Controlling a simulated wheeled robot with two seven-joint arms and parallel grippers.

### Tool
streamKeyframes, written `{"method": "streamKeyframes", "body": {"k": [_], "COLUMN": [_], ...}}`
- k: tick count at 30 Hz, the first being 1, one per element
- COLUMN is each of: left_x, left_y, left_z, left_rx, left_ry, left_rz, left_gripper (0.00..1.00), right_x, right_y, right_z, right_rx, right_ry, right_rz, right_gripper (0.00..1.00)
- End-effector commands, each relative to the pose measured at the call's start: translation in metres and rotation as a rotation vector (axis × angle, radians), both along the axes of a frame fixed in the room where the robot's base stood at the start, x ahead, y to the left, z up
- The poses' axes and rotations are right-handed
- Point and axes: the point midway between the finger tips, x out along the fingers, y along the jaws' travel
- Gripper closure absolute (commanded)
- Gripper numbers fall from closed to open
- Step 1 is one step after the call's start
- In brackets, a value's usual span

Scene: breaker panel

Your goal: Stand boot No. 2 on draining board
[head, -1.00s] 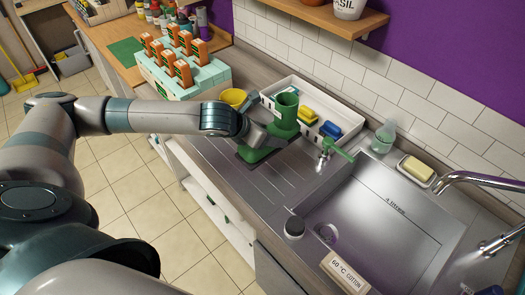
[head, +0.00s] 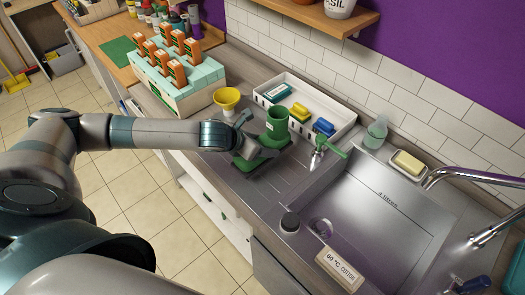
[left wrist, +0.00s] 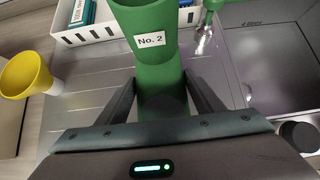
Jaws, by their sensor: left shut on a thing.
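Boot No. 2 (head: 277,122) is a green boot standing upright over the ribbed draining board (head: 290,175), left of the sink. Its white "No. 2" label faces me in the left wrist view (left wrist: 150,41). My left gripper (head: 250,145) comes in from the left and is shut on the boot; in the left wrist view its two fingers (left wrist: 163,100) lie on either side of the green body. The boot's sole looks down at the board, but I cannot tell whether it bears on it. My right gripper is not in view.
A yellow funnel-shaped cup (head: 227,100) stands left of the boot. Behind is a white tray (head: 345,120) with sponges. A green-handled brush (head: 325,150), the sink (head: 375,220) and a dark round stopper (head: 290,222) are to the right. The board's front is clear.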

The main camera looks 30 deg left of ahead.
Motion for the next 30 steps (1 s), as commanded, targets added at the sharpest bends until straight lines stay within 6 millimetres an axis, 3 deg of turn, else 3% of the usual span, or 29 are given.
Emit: {"method": "streamKeyframes", "body": {"k": [11,22,30], "left_x": [0.001,0.001,0.001], "left_y": [-0.001,-0.001,-0.001], "left_z": [-0.001,-0.037,-0.042], "left_rx": [-0.002,-0.002,-0.002], "left_ry": [-0.004,-0.001,-0.004], "left_rz": [-0.001,0.000,-0.001], "left_gripper": [0.85,0.85,0.85], "right_x": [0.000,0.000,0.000], "right_y": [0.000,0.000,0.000], "right_z": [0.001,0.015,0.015], "right_rx": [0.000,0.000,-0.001], "right_ry": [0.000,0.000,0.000], "right_rz": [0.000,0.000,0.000], "right_gripper": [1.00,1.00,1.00]}}
